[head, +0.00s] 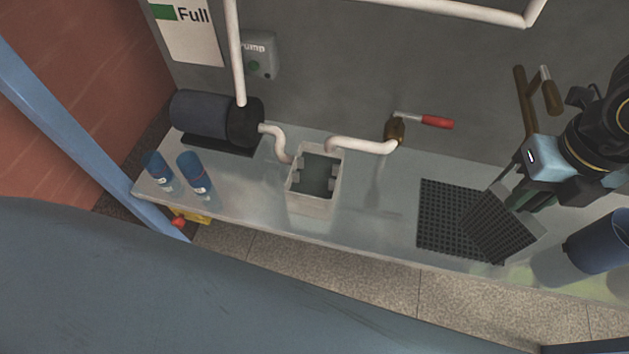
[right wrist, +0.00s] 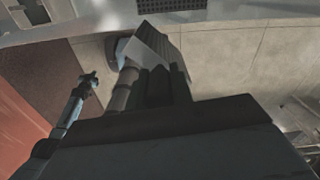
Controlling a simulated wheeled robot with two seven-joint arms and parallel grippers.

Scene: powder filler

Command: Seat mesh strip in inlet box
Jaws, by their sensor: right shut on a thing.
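My right gripper (head: 516,200) is shut on a dark mesh strip (head: 497,230) at the right of the bench. The strip is tilted, and in the head view it overlaps a second dark mesh piece (head: 440,215) that lies flat on the bench; whether the two touch is unclear. The pale, open-topped inlet box (head: 312,205) stands near the bench's middle, well to the left of the gripper. Small notched pieces show on its inner side walls. In the right wrist view, dark fingers hide much of the grip.
White pipes (head: 360,146) run to the box, one from a valve with a red handle (head: 437,122). A dark pump (head: 215,118) and two blue containers (head: 196,175) stand left. A blue cylinder (head: 597,240) stands right. The bench between box and mesh is clear.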

